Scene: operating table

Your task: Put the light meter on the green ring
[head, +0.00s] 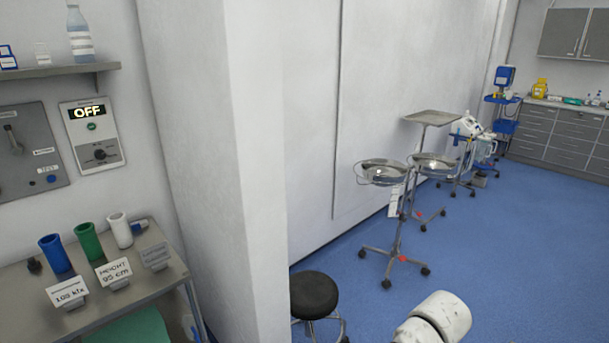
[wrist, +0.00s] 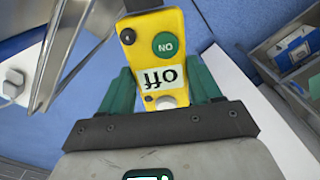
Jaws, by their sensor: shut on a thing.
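My gripper (wrist: 162,82) shows in the wrist view with its two green fingers closed on the sides of a yellow device (wrist: 147,28), which appears to be the light meter. The device has a green round button marked ON, a white label reading "off" and a pale round knob near my gripper; the lettering is upside down in this view. My gripper is outside the head view. I cannot see a green ring in either view.
In the head view a metal side table (head: 160,284) holds blue, green and white cups and signs reading "100 klx" and "HEIGHT 95 cm". A wall panel (head: 92,136) reads OFF. A black stool (head: 314,294) and a basin stand (head: 384,173) stand on open blue floor.

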